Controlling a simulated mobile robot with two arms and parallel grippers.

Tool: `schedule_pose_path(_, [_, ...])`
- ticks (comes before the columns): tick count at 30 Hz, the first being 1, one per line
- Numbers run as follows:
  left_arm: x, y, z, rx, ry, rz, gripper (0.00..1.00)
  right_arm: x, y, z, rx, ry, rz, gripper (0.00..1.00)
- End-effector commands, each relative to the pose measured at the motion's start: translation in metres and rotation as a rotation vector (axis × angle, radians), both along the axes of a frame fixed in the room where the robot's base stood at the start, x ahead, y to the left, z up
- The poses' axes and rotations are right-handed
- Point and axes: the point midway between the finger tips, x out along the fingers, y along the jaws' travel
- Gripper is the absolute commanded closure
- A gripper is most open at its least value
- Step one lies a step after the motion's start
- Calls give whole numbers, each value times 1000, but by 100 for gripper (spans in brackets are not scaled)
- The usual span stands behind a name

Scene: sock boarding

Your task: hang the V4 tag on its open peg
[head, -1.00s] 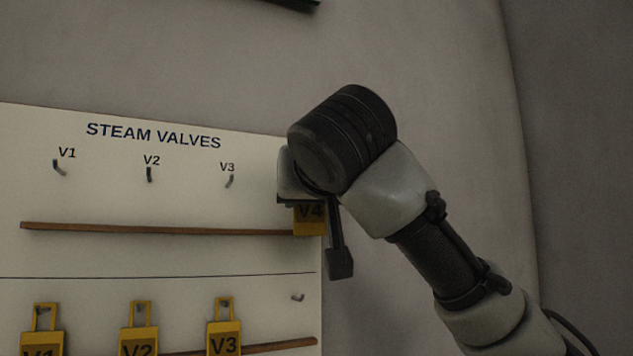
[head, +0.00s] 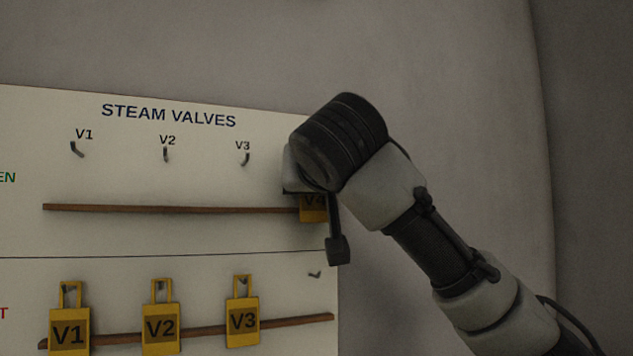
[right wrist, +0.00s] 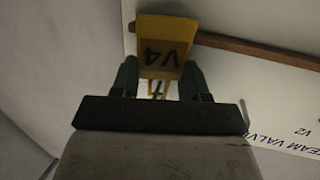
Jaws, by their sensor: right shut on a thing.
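The yellow V4 tag (head: 314,209) is at the right end of the upper wooden strip, partly hidden by my right wrist in the head view. In the right wrist view the tag (right wrist: 163,42) appears upside down, its loop between the green fingers. My right gripper (right wrist: 157,82) is shut on the tag by its loop end. In the head view the fingers are hidden behind the wrist. The upper V4 label and open peg are hidden there too. In the right wrist view a dark mark shows within the tag's loop; I cannot tell if it is the peg. My left gripper is not in view.
The white STEAM VALVES board (head: 170,235) has empty upper pegs under V1 (head: 77,149), V2 (head: 166,155) and V3 (head: 245,159). Below hang yellow tags V1 (head: 69,333), V2 (head: 161,329) and V3 (head: 242,321). An empty lower peg (head: 315,275) is at right.

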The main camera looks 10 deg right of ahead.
Motion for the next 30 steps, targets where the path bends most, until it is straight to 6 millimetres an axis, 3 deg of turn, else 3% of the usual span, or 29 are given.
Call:
schedule_pose_path(14, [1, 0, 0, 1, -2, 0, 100, 0, 0, 0, 0, 0, 0, 76])
schedule_pose_path(15, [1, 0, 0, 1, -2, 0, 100, 0, 0, 0, 0, 0, 0, 52])
schedule_pose_path(20, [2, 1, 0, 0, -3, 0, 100, 0, 0, 0, 0, -1, 1, 27])
schedule_pose_path(30, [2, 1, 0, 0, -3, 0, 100, 0, 0, 0, 0, 0, 1, 25])
